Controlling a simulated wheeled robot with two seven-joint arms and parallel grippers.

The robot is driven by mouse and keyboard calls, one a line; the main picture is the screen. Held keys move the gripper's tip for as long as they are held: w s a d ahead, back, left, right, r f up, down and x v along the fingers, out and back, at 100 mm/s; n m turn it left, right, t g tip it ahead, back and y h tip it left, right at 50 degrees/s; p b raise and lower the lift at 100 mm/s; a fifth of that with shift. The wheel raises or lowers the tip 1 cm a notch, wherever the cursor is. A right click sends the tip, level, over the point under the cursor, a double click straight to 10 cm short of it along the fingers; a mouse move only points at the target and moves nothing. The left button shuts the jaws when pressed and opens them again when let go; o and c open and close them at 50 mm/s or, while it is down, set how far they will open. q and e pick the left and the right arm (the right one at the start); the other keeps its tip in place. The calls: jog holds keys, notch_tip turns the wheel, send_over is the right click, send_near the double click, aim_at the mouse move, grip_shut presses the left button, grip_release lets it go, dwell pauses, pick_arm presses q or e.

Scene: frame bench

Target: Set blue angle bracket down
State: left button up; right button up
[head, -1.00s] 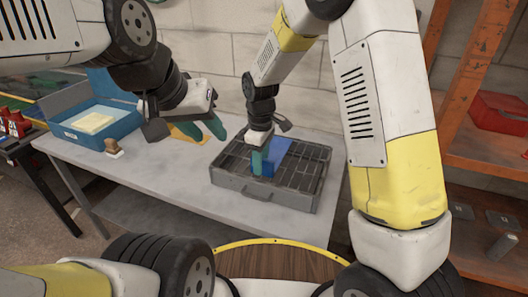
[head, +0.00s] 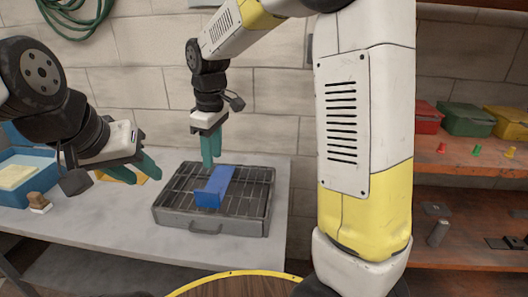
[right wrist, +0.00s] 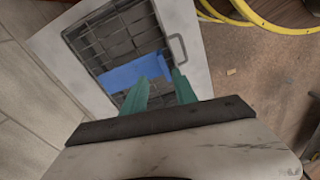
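The blue angle bracket (head: 213,187) lies in the grey tray (head: 173,217) with a wire-like grid, on the table. It also shows in the right wrist view (right wrist: 135,70), across the tray's grid. My right gripper (head: 211,163) is above the bracket, apart from it. Its two teal fingers stand apart with nothing between them, as the right wrist view (right wrist: 160,80) shows. My left gripper (head: 137,174) hangs left of the tray, over the table.
A blue box (head: 45,166) with a yellow pad stands at the table's left, with a small brown object (head: 39,203) beside it. Orange shelves (head: 455,167) hold coloured bins at right. The table front is clear.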

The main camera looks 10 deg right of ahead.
jog(key=s+d+r+m+t, duration=0.2)
jog(key=s+d+r+m, duration=0.1)
jog(key=s+d+m, duration=0.3)
jog(key=s+d+r+m+t+y, duration=0.1)
jog(key=s+d+r+m+t, duration=0.2)
jog(key=s+d, duration=0.7)
jog(key=s+r+m, duration=0.1)
jog(key=m, duration=0.1)
jog(key=shift+m+t, duration=0.3)
jog(key=shift+m, duration=0.1)
jog(key=shift+w+a+r, duration=0.1)
jog(key=shift+r, duration=0.05)
